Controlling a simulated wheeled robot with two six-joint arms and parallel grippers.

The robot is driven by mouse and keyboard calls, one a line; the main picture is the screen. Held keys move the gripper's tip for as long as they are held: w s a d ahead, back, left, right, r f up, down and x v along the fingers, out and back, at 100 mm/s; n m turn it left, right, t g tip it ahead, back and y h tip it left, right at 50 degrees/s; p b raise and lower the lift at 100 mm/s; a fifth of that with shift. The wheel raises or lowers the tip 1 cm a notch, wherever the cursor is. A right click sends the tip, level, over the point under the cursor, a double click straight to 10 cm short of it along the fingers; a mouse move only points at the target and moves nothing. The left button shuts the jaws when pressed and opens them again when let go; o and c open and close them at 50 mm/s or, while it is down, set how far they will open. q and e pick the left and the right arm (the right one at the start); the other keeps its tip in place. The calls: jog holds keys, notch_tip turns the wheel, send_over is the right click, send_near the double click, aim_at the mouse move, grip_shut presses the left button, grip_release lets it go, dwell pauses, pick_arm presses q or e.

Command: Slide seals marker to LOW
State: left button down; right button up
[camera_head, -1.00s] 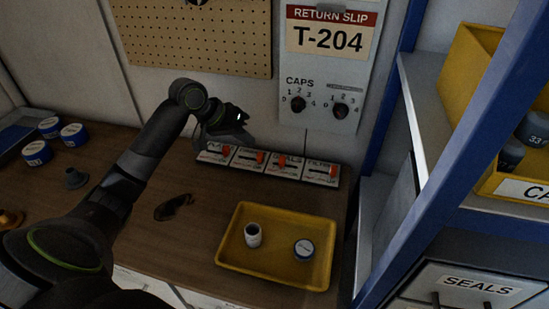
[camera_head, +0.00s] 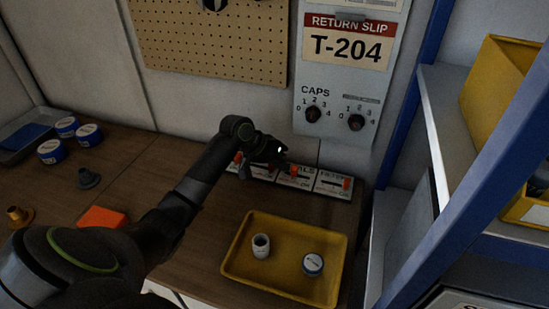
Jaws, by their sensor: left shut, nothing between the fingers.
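A row of small white slider panels with orange markers lies along the back of the wooden bench. The seals panel (camera_head: 298,179) is third from the left; only the end of its label shows, reading "ALS". Its orange marker (camera_head: 296,170) shows just below the tip of my left gripper (camera_head: 283,153). The gripper is shut and empty. I cannot tell whether it touches the marker. My left wrist hides much of the second panel. The rightmost panel's orange marker (camera_head: 347,184) is clear of the gripper. My right gripper is not in view.
A dial panel (camera_head: 335,95) stands behind the sliders. A blue post (camera_head: 400,105) and shelf bound the right. Blue tins and an orange block (camera_head: 103,217) lie left.

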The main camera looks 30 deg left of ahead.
pick_arm(q)
jog(key=shift+w+d+f, duration=0.1)
jog(key=shift+f, duration=0.05)
jog(key=shift+w+d+r+p, duration=0.15)
jog(key=shift+d+r+p, duration=0.05)
jog(key=shift+d+p, duration=0.65)
jog(key=shift+f, duration=0.15)
